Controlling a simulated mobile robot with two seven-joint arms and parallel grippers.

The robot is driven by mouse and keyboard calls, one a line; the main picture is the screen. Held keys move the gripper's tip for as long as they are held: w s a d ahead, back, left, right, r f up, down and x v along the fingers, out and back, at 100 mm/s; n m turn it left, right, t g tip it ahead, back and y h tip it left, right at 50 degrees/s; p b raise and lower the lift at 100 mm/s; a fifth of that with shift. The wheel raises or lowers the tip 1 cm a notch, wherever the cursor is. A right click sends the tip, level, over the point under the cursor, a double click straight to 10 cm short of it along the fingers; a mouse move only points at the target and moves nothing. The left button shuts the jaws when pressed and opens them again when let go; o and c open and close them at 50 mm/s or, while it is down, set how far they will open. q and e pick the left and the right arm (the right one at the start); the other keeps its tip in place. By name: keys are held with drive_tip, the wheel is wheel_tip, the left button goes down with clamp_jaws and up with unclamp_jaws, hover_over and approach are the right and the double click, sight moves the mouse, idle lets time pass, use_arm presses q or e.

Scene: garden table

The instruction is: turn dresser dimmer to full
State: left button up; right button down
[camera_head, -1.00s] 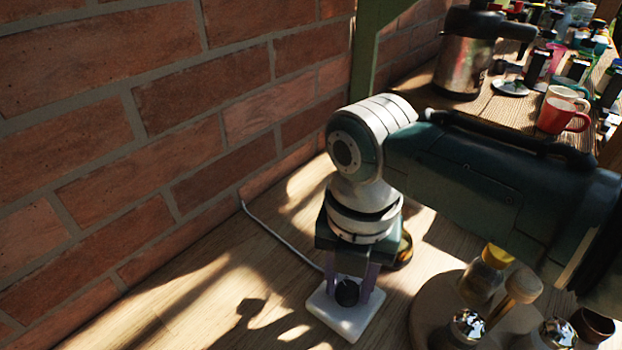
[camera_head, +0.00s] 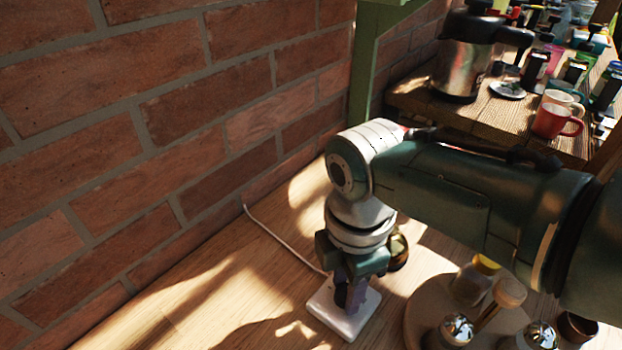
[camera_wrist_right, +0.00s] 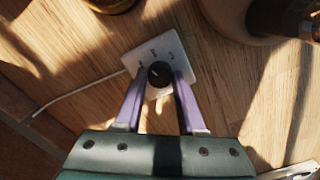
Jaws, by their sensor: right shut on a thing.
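The dimmer is a white square plate (camera_head: 343,314) with a black round knob, lying on the wooden surface near the brick wall. In the right wrist view the plate (camera_wrist_right: 174,50) carries small dark marks beside the black knob (camera_wrist_right: 159,74). My right gripper (camera_head: 350,296) points down over the plate, and its fingers are shut on the knob. In the right wrist view its two purple fingers (camera_wrist_right: 157,84) are on either side of the knob. In the head view the gripper largely hides the knob. My left gripper is not in view.
A round wooden board (camera_head: 418,322) with several jars stands close on the right. A dark amber bottle (camera_head: 399,250) is just behind my gripper. A white cord (camera_head: 280,238) runs from the plate toward the brick wall (camera_head: 130,130). The surface to the left is clear.

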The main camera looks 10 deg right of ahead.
drive_tip(key=m, duration=0.3)
drive_tip(key=shift+m, duration=0.4)
drive_tip(key=m+p, duration=0.1)
drive_tip(key=m, duration=0.2)
drive_tip(key=shift+m, duration=0.3)
drive_tip(key=m, duration=0.3)
drive_tip(key=shift+m, duration=2)
drive_tip(key=c, duration=0.5)
unclamp_jaws()
